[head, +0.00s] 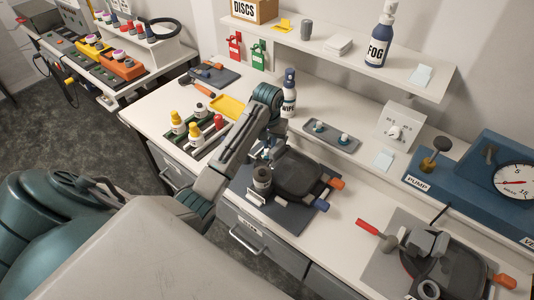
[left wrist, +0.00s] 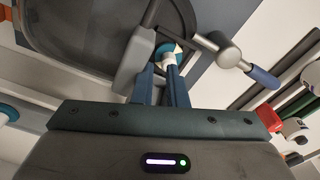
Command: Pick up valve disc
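My left gripper (head: 268,152) is low over the front bench, beside the dark mask-like piece (head: 303,174). In the left wrist view its two blue fingers (left wrist: 163,72) point at a small white stem with a teal ring (left wrist: 168,49), which looks like a valve disc. The stem lies at the fingertips; whether they grip it is unclear. In the head view the arm mostly hides this spot. My right gripper is not in view.
A second dark assembly (head: 455,268) and a blue pump unit (head: 464,180) are at right.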

